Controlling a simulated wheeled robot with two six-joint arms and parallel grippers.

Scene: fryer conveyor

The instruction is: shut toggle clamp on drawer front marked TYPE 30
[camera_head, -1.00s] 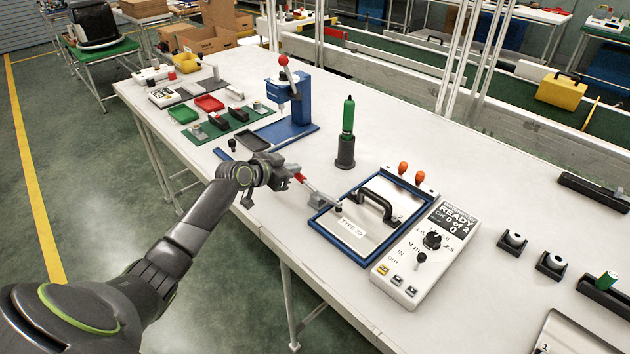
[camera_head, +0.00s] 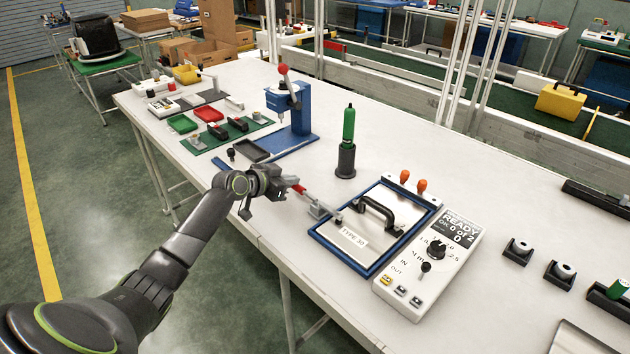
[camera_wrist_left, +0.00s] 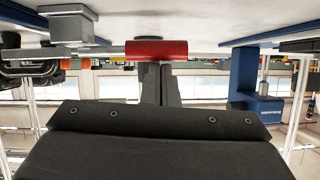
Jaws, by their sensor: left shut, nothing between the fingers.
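The drawer front marked TYPE 30 (camera_head: 353,238) is a silver plate with a black handle (camera_head: 376,212) in a blue frame. The toggle clamp (camera_head: 318,208) sits at the frame's left edge, its black tip (camera_head: 338,216) at the plate's near-left part. Its red grip (camera_head: 297,188) points left; it also shows in the left wrist view (camera_wrist_left: 157,49). I cannot tell whether the clamp presses on the plate. My left gripper (camera_head: 284,187) is shut and empty, fingertips close to the red grip. In the left wrist view, its fingers (camera_wrist_left: 160,82) end at the grip; contact is unclear.
A control box reading READY (camera_head: 428,262) stands right of the frame. Orange knobs (camera_head: 421,186) are behind it. A green-handled tool in a dark holder (camera_head: 346,158) and a blue press (camera_head: 294,118) stand farther back.

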